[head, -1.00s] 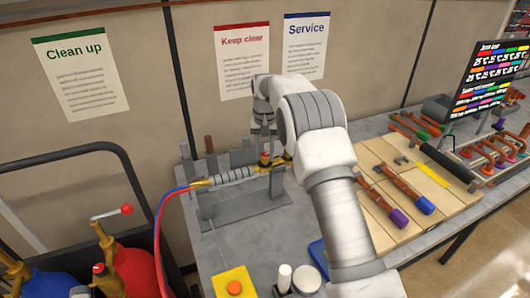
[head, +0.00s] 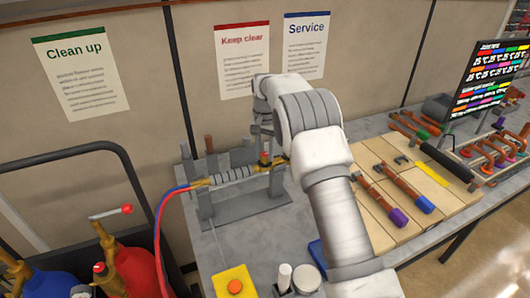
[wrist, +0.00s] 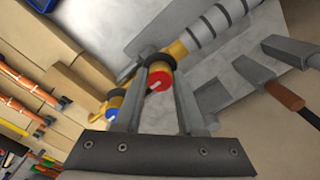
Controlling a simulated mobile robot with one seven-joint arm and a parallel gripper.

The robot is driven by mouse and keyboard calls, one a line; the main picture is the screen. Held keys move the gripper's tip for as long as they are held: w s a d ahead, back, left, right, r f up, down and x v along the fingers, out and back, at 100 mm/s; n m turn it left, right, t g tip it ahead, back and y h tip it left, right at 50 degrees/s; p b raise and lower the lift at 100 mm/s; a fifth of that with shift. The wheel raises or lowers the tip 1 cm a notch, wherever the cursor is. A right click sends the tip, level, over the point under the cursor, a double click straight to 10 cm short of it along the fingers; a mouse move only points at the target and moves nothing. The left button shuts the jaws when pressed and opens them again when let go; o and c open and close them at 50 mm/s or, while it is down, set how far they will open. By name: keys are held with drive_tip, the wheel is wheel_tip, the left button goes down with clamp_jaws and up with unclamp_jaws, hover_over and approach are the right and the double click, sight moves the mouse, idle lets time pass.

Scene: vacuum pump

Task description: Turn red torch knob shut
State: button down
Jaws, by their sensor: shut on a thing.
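The brass torch (head: 205,182) with a grey ringed grip lies across a grey stand on the bench. Red and blue hoses join its left end in the head view. Its red knob (wrist: 162,80) sits between the two fingers of my gripper (wrist: 160,75) in the wrist view. My gripper is shut on the red knob, pointing down from above. The red knob also shows below my gripper in the head view (head: 264,157). A blue knob (wrist: 113,111) is just left of the fingers in the wrist view, outside them. My arm hides the torch's right end in the head view.
Grey stand uprights (head: 188,165) rise close around the torch. A yellow box with an orange button (head: 235,286) is at the front of the bench. Copper pipes lie on wooden boards (head: 440,192) at right. Red and blue cylinders stand at left.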

sight(265, 154)
drive_tip(key=c, duration=0.5)
unclamp_jaws()
wheel_tip(265, 154, up, 18)
drive_tip(key=shift+f+p, duration=0.25)
drive_tip(key=shift+p, duration=0.2)
